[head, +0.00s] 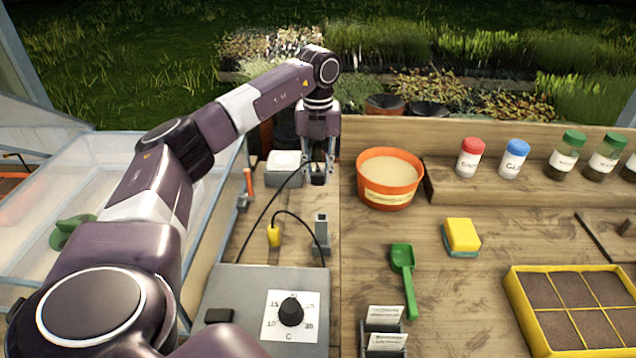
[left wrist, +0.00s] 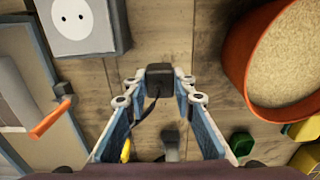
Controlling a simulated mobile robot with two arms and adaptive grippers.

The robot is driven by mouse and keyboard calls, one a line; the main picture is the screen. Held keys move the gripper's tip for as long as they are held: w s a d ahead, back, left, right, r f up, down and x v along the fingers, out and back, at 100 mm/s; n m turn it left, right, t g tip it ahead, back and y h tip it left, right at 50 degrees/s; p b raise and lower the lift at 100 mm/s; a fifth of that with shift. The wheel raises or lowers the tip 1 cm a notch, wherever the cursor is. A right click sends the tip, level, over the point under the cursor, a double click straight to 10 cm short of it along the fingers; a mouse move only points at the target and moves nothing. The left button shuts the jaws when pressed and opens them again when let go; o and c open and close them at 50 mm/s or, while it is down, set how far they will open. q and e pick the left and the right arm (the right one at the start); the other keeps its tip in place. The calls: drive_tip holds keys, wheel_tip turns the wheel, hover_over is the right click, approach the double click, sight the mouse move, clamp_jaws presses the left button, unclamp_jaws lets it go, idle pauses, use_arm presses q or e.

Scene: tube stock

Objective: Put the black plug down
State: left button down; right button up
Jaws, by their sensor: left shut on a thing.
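My left gripper (head: 318,178) points down over the wooden bench, right of the white socket box (head: 285,162). In the left wrist view its fingertips (left wrist: 160,88) are shut on the black plug (left wrist: 160,76), with a black cable running back from it. The socket box (left wrist: 85,22) lies apart from the plug, at the upper left of the wrist view. I cannot tell whether the plug touches the bench. My right gripper is not in view.
An orange tub of pale grain (head: 389,178) stands close on the right. Nearer are a yellow probe (head: 274,236), a grey upright holder (head: 321,232) and the grey dial box (head: 262,300). A green scoop (head: 404,275) and sponge (head: 462,235) lie to the right.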

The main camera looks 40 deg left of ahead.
sight(318, 182)
use_arm(q)
wheel_tip(318, 182, down, 4)
drive_tip(key=shift+r, duration=0.2)
drive_tip(key=shift+f, duration=0.15)
drive_tip(key=shift+f, duration=0.5)
drive_tip(key=c, duration=1.6)
unclamp_jaws()
drive_tip(key=shift+r, duration=0.1)
drive_tip(key=shift+r, duration=0.6)
wheel_tip(318, 182, up, 12)
drive_tip(key=p, duration=1.1)
